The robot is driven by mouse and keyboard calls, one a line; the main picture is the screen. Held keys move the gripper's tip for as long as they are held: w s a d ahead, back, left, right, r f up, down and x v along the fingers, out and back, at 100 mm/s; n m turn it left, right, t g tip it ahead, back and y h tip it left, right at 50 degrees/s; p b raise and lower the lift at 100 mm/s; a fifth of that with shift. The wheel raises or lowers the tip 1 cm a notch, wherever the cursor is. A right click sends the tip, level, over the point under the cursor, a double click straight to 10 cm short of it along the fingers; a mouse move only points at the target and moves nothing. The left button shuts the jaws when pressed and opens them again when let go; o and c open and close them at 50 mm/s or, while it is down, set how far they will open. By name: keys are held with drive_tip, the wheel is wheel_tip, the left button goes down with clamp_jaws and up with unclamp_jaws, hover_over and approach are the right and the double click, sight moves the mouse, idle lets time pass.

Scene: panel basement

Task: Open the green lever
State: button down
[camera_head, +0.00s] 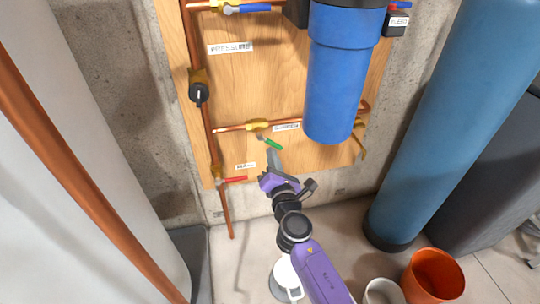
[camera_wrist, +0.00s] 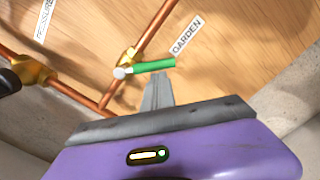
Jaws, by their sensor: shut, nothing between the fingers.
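The green lever (camera_head: 269,143) sits on a brass valve (camera_head: 257,125) on the horizontal copper pipe, low on the wooden board. In the head view it slants down to the right. In the wrist view the green lever (camera_wrist: 154,66) points right from its pale pivot, beside the label "GARDEN" (camera_wrist: 187,36). My gripper (camera_head: 272,157) is shut and empty, with its fingertips just below the lever. In the wrist view my gripper (camera_wrist: 157,78) has its tips close under the lever's middle; whether they touch it I cannot tell.
A red lever (camera_head: 235,180) is at lower left. A blue filter housing (camera_head: 339,80) hangs at upper right of the green lever. A blue tank (camera_head: 430,120) stands at right. An orange bucket (camera_head: 434,278) and a white bucket (camera_head: 383,291) stand on the floor.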

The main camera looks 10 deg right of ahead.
drive_tip(key=d+r+n+p, duration=0.1)
drive_tip(key=n, duration=0.1)
drive_tip(key=d+n+p, duration=0.1)
drive_tip(key=shift+r+n, duration=0.4)
drive_tip(key=n, duration=0.1)
drive_tip(key=r+n+p, duration=0.1)
drive_tip(key=n, duration=0.1)
drive_tip(key=shift+d+r+y, duration=0.1)
drive_tip(key=shift+d+y, duration=0.2)
drive_tip(key=shift+d, duration=0.05)
drive_tip(key=shift+d+r+p, duration=0.1)
drive_tip(key=shift+r+p, duration=0.15)
drive_tip(key=shift+p, duration=0.2)
drive_tip(key=shift+r, duration=0.1)
drive_tip(key=b, duration=0.3)
approach(282, 147)
drive_tip(key=s, duration=0.2)
drive_tip(key=s+f, duration=0.1)
drive_tip(key=shift+s+a+f, duration=0.15)
drive_tip(key=shift+s+a, duration=0.15)
